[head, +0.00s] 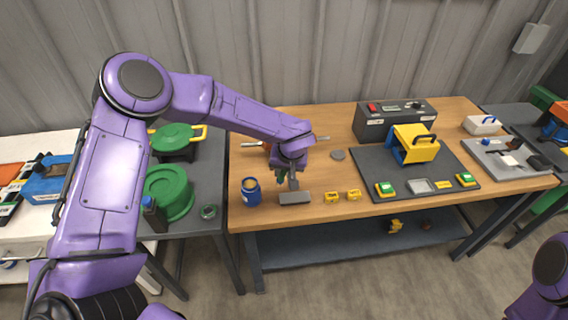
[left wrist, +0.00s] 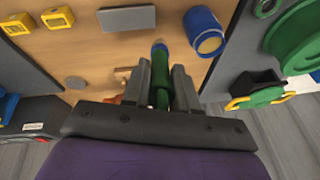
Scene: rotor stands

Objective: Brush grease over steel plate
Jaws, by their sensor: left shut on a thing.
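My left gripper (head: 288,180) is shut on the green handle of a brush (left wrist: 161,78), which shows between the two fingers in the left wrist view (left wrist: 162,85). Only a bit of green shows at the gripper in the head view. The brush's bristles cannot be made out. A grey steel plate (head: 295,198) lies near the table's front edge, just in front of the gripper; it also shows in the left wrist view (left wrist: 127,18). A blue grease pot (head: 251,194) stands left of the plate, also in the left wrist view (left wrist: 207,32). My right gripper is out of view.
Two small yellow blocks (head: 342,196) sit right of the plate. A grey disc (head: 338,155) lies behind them. A dark mat (head: 365,178) carries a yellow device (head: 415,143). A green spool (head: 168,193) stands on the grey side table. Bare wood lies around the plate.

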